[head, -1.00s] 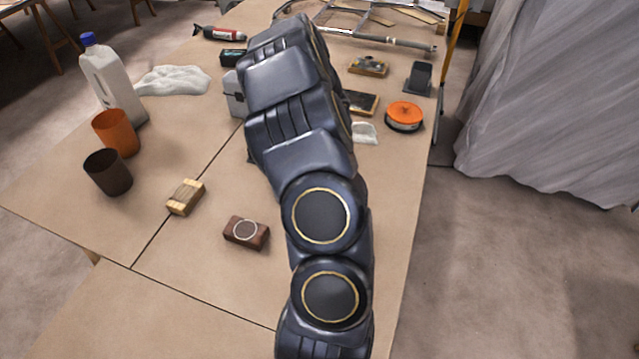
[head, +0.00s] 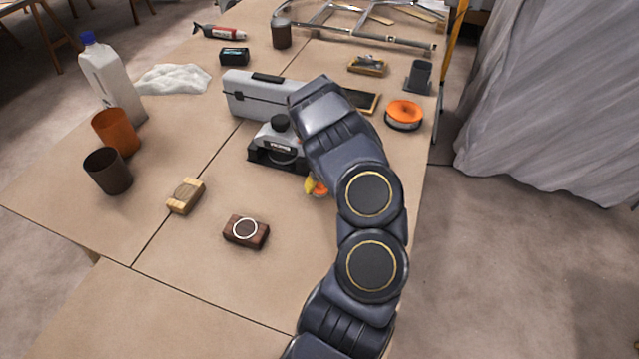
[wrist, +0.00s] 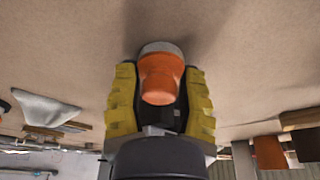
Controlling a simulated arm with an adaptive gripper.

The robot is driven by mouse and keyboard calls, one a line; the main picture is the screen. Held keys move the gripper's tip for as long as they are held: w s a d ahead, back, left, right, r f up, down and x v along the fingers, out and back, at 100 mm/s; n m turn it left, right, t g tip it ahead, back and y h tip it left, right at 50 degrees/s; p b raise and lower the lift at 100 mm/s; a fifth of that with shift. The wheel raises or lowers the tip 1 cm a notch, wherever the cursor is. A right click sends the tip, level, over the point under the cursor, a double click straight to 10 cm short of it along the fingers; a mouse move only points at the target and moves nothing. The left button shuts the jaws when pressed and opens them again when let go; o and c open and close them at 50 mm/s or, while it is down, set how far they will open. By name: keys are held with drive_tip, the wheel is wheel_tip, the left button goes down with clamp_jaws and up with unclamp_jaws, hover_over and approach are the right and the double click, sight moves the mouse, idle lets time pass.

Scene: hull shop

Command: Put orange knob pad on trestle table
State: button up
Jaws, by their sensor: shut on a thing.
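The orange knob pad (wrist: 158,80) shows in the wrist view, with its orange knob towards me and a greyish base beyond it. The yellow fingers of my gripper (wrist: 160,95) stand on both sides of the knob and are shut on it. In the head view only a bit of the orange knob (head: 320,189) and a yellow finger (head: 309,185) show beside my arm, which hides the rest. The trestle table (head: 205,255) lies under it. The pad is at or close above the tabletop; I cannot tell if they touch.
A grey sander-like tool (head: 275,148) and a grey toolbox (head: 245,92) stand just behind my gripper. A brown block with a white ring (head: 246,231) and a wooden block (head: 186,196) lie to the left. An orange disc (head: 404,113) lies right. The front tabletop is clear.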

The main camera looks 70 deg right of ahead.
drive_tip(key=o, duration=0.9)
drive_tip(key=shift+f, duration=0.1)
drive_tip(key=shift+o, duration=0.2)
drive_tip(key=v, duration=1.2)
